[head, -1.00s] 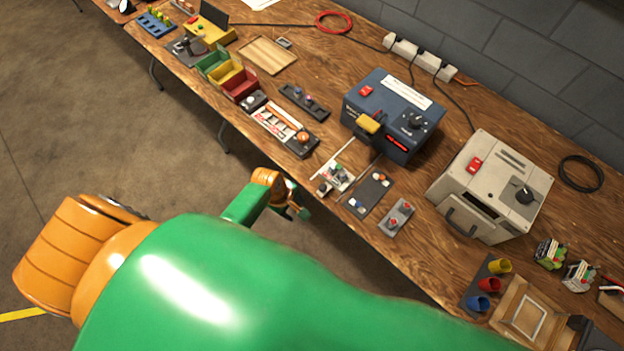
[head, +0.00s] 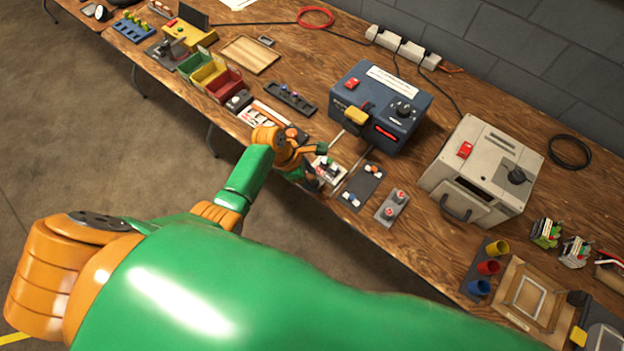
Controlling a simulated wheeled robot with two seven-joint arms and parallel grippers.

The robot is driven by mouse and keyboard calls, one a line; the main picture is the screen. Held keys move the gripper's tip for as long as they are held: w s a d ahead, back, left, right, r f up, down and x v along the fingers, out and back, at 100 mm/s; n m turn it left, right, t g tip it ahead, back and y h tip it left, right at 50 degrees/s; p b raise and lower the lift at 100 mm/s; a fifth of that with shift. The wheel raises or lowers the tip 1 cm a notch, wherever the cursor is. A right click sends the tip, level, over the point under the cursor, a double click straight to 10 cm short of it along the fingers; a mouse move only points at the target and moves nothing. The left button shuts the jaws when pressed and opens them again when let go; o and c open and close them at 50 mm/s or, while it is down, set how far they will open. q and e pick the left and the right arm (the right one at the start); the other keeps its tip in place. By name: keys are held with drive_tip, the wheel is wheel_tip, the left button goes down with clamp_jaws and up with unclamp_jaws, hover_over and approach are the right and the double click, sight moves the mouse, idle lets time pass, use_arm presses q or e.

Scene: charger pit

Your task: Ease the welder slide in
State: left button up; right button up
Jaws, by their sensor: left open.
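The blue welder box (head: 382,105) stands on the bench with a red switch, a dark knob, a lit red display and a yellow block on its front. Two pale rails run out from its front toward the bench's near edge. The slide (head: 333,170), a light plate with small parts on it, sits at the near end of these rails, outside the box. My left gripper (head: 320,174) is open at the slide's left side and partly covers it. I cannot tell whether the fingers touch it. My right gripper is not in view.
A dark tray (head: 362,186) and a grey plate with red buttons (head: 391,207) lie right of the slide. A beige machine (head: 481,172) stands further right. A white parts holder (head: 262,118) and a long dark tray (head: 291,98) lie to the left.

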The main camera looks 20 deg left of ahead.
use_arm(q)
drive_tip(key=shift+d+f, duration=0.1)
drive_tip(key=shift+f, duration=0.25)
clamp_jaws()
idle(1.2)
